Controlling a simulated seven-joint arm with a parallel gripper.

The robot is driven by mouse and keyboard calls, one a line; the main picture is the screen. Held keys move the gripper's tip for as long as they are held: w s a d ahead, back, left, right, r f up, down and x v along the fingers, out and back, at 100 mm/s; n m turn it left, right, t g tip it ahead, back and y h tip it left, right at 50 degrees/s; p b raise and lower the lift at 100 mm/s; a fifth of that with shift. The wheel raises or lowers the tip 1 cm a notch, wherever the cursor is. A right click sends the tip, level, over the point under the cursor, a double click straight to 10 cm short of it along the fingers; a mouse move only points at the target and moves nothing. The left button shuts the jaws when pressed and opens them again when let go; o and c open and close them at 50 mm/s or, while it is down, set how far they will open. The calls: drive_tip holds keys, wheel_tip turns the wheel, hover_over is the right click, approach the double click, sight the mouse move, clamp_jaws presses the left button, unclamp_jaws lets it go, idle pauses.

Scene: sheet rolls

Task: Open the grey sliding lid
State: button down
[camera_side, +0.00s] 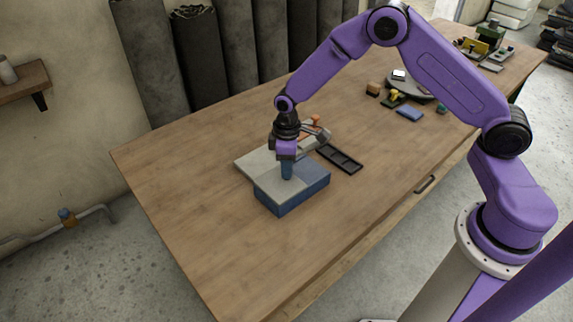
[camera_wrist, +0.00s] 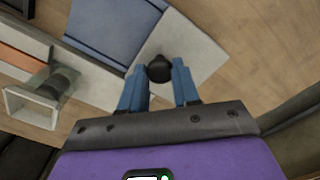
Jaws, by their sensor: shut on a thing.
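The grey sliding lid (camera_side: 275,189) lies over part of a blue box (camera_side: 300,199) on the table. Some blue shows beside the lid on the right, and grey sheet reaches past the box on the left; I cannot tell how far the box is open. My gripper (camera_side: 287,176) points down over the lid. In the wrist view, a dark round knob (camera_wrist: 159,69) sits on the grey lid (camera_wrist: 193,52) between my blue fingertips, and my gripper is shut on it. The blue box (camera_wrist: 113,25) shows at the top. In the side view my fingers hide the knob.
A black compartment tray (camera_side: 340,158) lies right of the box. A grey item with an orange part (camera_side: 316,120) stands close behind my gripper. A blue block (camera_side: 410,114) and other small things lie farther back. The table's left and front are clear.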

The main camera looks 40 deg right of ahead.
drive_tip(key=d, duration=0.9)
drive_tip(key=shift+d, duration=0.3)
drive_tip(key=c, duration=0.8)
unclamp_jaws()
wheel_tip(320, 180, up, 18)
drive_tip(key=shift+f, duration=0.25)
